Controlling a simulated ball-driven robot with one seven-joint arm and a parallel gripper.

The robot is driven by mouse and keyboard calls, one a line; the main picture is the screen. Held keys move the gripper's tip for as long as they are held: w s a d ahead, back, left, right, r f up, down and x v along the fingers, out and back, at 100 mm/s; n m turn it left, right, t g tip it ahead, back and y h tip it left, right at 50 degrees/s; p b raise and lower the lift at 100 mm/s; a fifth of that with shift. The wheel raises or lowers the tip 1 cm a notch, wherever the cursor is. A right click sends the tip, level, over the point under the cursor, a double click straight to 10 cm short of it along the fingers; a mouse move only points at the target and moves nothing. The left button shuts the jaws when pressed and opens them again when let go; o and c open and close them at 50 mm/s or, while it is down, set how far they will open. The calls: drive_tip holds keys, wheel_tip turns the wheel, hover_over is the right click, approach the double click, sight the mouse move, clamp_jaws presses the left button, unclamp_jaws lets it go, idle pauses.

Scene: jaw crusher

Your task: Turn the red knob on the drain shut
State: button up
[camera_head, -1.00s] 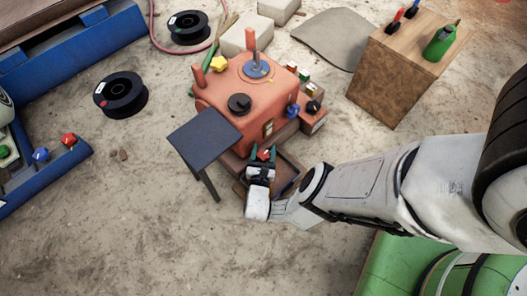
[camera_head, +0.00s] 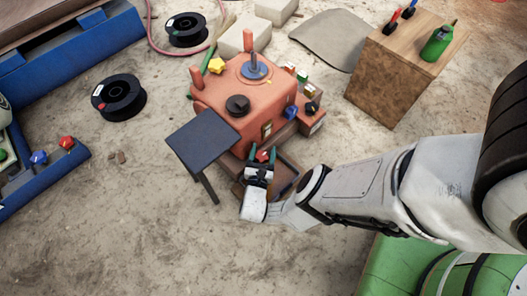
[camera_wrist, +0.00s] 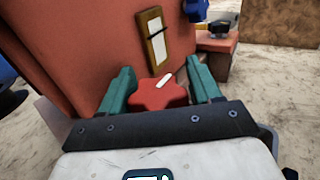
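The red lobed knob (camera_wrist: 160,93) has a white mark on top, which points up and right in the wrist view. It sits low at the front of the orange crusher (camera_head: 240,105), and in the head view the red knob (camera_head: 263,156) shows small between my fingertips. My gripper (camera_wrist: 161,82) has one green finger on each side of the knob, standing apart. Whether either finger touches the knob is hard to tell. The gripper (camera_head: 262,155) also shows in the head view. The knob's lower part and the drain behind it are hidden.
A dark tilted plate (camera_head: 204,140) on a leg stands just left of my gripper. A tray (camera_head: 288,172) lies beside and under it. A blue knob (camera_head: 291,112) is up and right on the machine. A wooden block (camera_head: 400,75) stands farther right. Floor at lower left is clear.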

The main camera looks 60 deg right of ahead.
drive_tip(key=shift+a, duration=0.15)
drive_tip(key=v, duration=1)
drive_tip(key=shift+a+p, duration=0.25)
drive_tip(key=shift+p, duration=0.1)
drive_tip(key=shift+s, duration=0.15)
